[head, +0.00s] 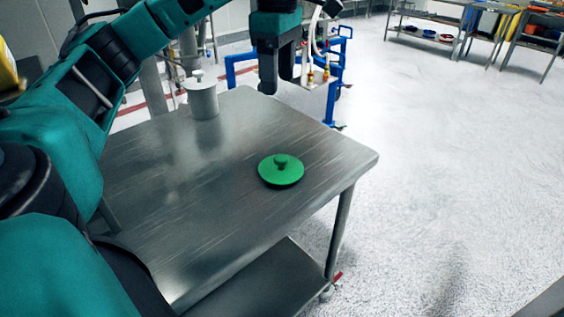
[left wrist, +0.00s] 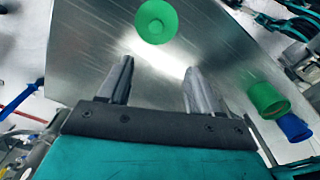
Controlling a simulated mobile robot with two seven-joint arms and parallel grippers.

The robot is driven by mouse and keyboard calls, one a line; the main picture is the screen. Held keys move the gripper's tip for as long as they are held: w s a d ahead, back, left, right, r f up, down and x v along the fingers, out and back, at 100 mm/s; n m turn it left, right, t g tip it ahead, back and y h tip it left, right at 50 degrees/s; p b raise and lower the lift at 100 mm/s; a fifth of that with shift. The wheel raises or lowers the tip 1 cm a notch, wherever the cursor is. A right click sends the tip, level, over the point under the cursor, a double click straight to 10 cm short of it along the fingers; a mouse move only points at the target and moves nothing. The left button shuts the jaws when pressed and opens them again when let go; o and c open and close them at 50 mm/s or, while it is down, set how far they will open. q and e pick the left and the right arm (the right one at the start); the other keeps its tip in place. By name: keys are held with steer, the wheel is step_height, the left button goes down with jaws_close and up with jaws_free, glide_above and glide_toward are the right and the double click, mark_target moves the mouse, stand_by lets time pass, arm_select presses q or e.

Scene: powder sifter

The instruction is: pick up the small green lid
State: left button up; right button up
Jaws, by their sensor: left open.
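The small green lid (head: 281,170) is a flat round disc with a knob on top. In the left wrist view the lid (left wrist: 156,20) is at the top, ahead of the open, empty fingers of my left gripper (left wrist: 157,67). My right gripper is not in view.
A pale canister (head: 203,103) with a knobbed lid stands at the table's far left. The left wrist view shows a green cylinder (left wrist: 268,99) and a blue one (left wrist: 295,128) at right. A blue frame (head: 335,95) stands behind the table. The tabletop around the lid is clear.

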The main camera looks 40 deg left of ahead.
arm_select(q)
steer(key=b, duration=0.3)
glide_above(281, 157)
step_height(281, 157, down, 5)
steer(key=f, duration=0.2)
steer(key=f+b, duration=0.1)
steer(key=f, duration=0.2)
steer(key=f+b, duration=0.1)
steer(key=f, duration=0.2)
steer(key=shift+s+d+f, duration=0.1)
steer(key=shift+s, duration=0.3)
steer(key=shift+f+b, duration=0.35)
steer(key=shift+f, duration=0.2)
steer(key=shift+w+f+b, duration=0.2)
steer(key=shift+f, duration=0.95)
steer(key=shift+w+f+b, duration=0.15)
steer(key=shift+f+b, duration=0.05)
steer(key=shift+f, duration=0.95)
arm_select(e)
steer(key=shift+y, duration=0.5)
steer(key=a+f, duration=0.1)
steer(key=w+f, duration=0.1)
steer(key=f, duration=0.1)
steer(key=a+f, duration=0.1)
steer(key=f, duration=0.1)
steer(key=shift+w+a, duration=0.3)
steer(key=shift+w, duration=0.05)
arm_select(q)
steer(key=shift+c, duration=0.5)
